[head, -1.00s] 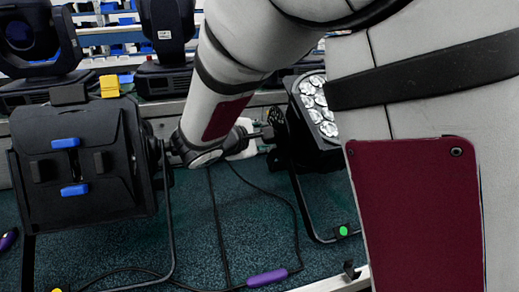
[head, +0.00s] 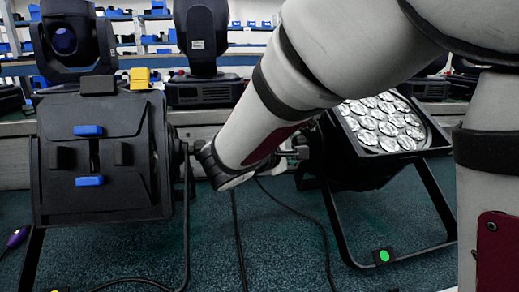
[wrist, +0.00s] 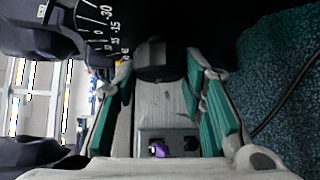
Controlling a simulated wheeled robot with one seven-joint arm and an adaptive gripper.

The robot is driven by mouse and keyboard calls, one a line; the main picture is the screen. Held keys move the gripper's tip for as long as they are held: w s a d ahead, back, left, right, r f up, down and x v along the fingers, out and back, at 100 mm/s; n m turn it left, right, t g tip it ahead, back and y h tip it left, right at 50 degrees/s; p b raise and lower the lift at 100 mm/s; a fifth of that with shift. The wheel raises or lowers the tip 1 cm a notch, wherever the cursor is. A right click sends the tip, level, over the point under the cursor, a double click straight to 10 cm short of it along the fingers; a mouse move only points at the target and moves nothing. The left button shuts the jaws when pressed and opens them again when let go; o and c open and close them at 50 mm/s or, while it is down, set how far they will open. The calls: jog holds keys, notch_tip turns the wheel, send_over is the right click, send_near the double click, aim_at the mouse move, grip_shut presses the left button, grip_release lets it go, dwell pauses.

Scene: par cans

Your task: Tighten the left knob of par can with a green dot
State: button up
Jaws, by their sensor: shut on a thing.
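The par can with the green dot (head: 375,125) stands at right in the head view, its lit-side lenses tilted up. The green dot (head: 384,255) is on the foot of its black bracket. In the wrist view my gripper (wrist: 158,68) has its two teal-padded fingers on either side of the black left knob (wrist: 150,52), shut on it. In the head view my gripper (head: 290,154) reaches rightward to the can's left side, mostly hidden behind my arm, and the knob cannot be made out clearly there.
Moving-head lights (head: 202,45) and shelves are behind. Cables (head: 236,240) lie on the teal carpet. White scale marks (wrist: 108,30) show beside the knob.

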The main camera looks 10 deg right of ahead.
jog(key=o, duration=1.2)
jog(key=v, duration=1.2)
